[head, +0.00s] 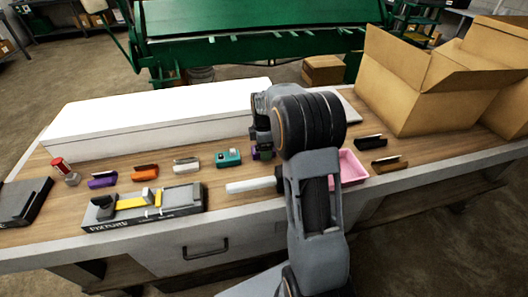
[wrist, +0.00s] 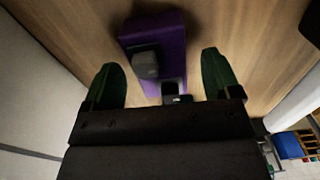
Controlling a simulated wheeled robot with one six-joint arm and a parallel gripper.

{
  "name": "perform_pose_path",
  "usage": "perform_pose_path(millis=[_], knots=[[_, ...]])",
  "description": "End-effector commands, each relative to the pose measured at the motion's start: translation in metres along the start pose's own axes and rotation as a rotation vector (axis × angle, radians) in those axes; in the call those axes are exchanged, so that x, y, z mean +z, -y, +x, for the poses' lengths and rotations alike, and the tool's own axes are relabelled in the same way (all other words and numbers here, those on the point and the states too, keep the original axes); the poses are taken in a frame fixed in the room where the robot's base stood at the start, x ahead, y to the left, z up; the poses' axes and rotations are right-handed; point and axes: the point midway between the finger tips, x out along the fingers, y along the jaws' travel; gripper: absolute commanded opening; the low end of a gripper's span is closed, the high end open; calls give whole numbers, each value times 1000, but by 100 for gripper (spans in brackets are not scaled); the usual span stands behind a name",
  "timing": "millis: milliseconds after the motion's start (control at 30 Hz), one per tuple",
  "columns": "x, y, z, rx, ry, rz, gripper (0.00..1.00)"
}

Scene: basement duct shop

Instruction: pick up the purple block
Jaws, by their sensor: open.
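A purple block (wrist: 158,38) with a grey raised piece on it lies on the wooden table top in the wrist view. My gripper (wrist: 160,72) is open, with one dark green finger on each side of the block's near end. Nothing is held, and I cannot tell how far the fingertips are above the table. In the head view a bit of purple (head: 263,153) shows beside my arm, which hides the rest. Another purple item (head: 102,179) lies at the left of the table.
A long white box (head: 160,120) stands behind the row of small orange, white and teal items. A white cylinder (head: 250,186) lies in front, near a fixture (head: 145,208). A pink tray (head: 350,168) is right of my arm, with open cardboard boxes (head: 425,90) behind.

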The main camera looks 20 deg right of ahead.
Motion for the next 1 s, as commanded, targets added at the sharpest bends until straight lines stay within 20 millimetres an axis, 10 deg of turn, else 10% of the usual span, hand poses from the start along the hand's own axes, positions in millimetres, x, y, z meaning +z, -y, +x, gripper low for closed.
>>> perform_pose_path(millis=[367,1000], knots=[[0,0,10,0,0,0,83],[0,0,10,0,0,0,23]])
